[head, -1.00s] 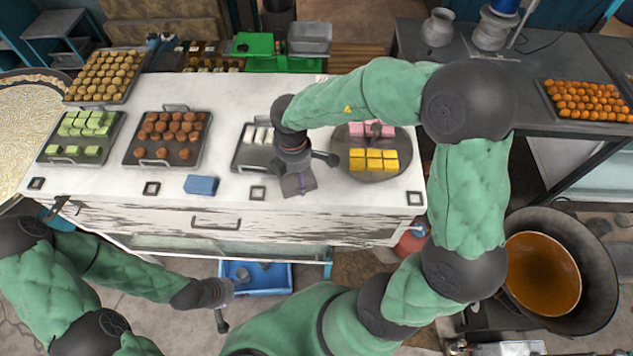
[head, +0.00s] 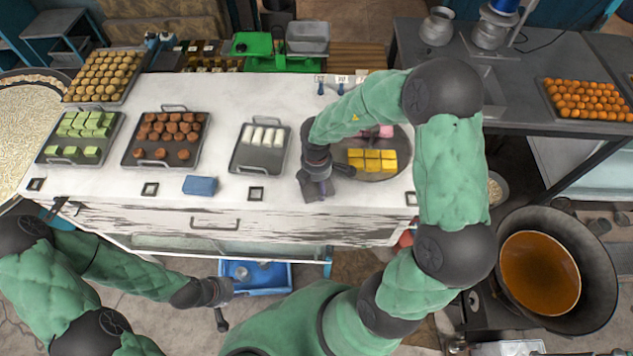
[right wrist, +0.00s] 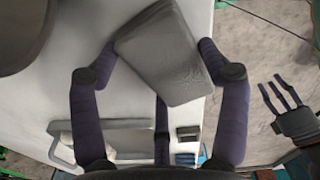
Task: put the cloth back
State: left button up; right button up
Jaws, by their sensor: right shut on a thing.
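A grey folded cloth (right wrist: 165,55) fills the space between the fingers of my right gripper (right wrist: 160,65) in the right wrist view. In the head view the right gripper (head: 319,183) is over the front part of the white counter, between the tray of white sweets and the round plate, with the grey cloth (head: 309,190) partly hidden under it. The gripper is shut on the cloth. A blue folded cloth (head: 200,185) lies near the counter's front edge. My left gripper (head: 219,300) is low in front of the counter, empty; its fingers show spread in the right wrist view (right wrist: 281,94).
The white counter (head: 225,125) carries trays of green sweets (head: 84,125), brown sweets (head: 171,130) and white sweets (head: 262,137). A round plate (head: 386,172) with yellow and pink sweets stands right of the gripper. Square dark frames, such as this one (head: 256,193), mark the front edge.

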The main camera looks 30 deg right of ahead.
aim_at(317, 184)
jog(key=o, duration=1)
jog(key=shift+s, duration=0.1)
notch_tip(317, 184, up, 12)
jog(key=shift+r, duration=0.1)
